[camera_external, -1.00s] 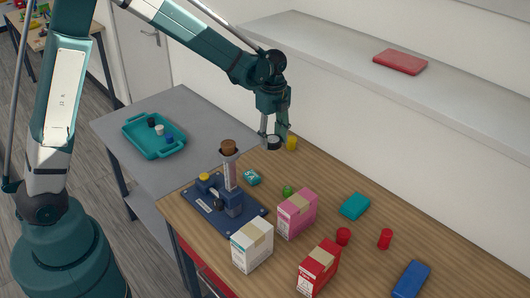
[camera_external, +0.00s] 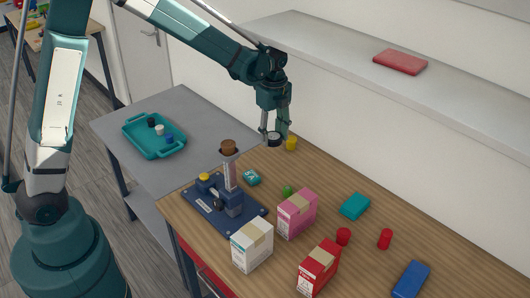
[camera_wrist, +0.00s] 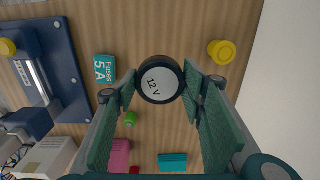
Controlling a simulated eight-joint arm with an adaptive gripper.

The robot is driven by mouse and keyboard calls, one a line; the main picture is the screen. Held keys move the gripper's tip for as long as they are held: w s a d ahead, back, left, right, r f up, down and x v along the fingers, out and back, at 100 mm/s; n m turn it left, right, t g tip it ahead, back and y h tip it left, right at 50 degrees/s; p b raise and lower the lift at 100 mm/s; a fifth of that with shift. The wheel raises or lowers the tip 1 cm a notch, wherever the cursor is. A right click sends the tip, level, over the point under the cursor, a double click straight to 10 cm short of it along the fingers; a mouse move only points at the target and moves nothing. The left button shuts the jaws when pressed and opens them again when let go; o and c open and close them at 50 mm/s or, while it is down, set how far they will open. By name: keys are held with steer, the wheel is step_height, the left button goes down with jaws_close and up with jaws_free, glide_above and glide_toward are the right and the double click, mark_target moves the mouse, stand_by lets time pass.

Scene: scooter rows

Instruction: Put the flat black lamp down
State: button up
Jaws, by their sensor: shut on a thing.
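The flat black lamp (camera_external: 274,139) is a short round black disc with a pale face. In the wrist view the lamp (camera_wrist: 160,80) shows "12 V" on the face turned to the camera. My gripper (camera_external: 273,134) is shut on it, with one green-padded finger on each side; the fingers of my gripper (camera_wrist: 162,87) also show in the wrist view. The lamp is over the back left part of the wooden table (camera_external: 322,180). I cannot tell whether its underside touches the wood.
A yellow round piece (camera_external: 291,143) stands close to the right of the lamp. A teal fuse box (camera_external: 251,177) and a green piece (camera_external: 287,191) lie nearer the front. A blue fixture (camera_external: 235,207) with an upright post stands left of them. A pink carton (camera_external: 297,213) is further forward.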

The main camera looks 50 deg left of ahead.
mark_target(322, 187)
steer(key=shift+s+d+f, duration=0.1)
steer(key=shift+d+f, duration=0.15)
steer(key=shift+d, duration=0.45)
steer(key=w+d+f+m, duration=0.1)
steer(key=d+f, duration=0.1)
steer(key=d, duration=0.4)
steer(key=w+d+f+m+b, duration=0.1)
steer(key=d+f, duration=0.1)
steer(key=d, duration=0.5)
steer(key=w+d+f+m+b, duration=0.1)
steer(key=w+d+f+m, duration=0.1)
steer(key=d, duration=0.5)
steer(key=shift+w, duration=0.1)
steer(key=shift+f, duration=0.1)
steer(key=shift+f, duration=1.45)
steer(key=shift+f+b, duration=0.2)
steer(key=shift+b, duration=0.15)
steer(key=o, duration=0.9)
steer(key=shift+r, duration=0.1)
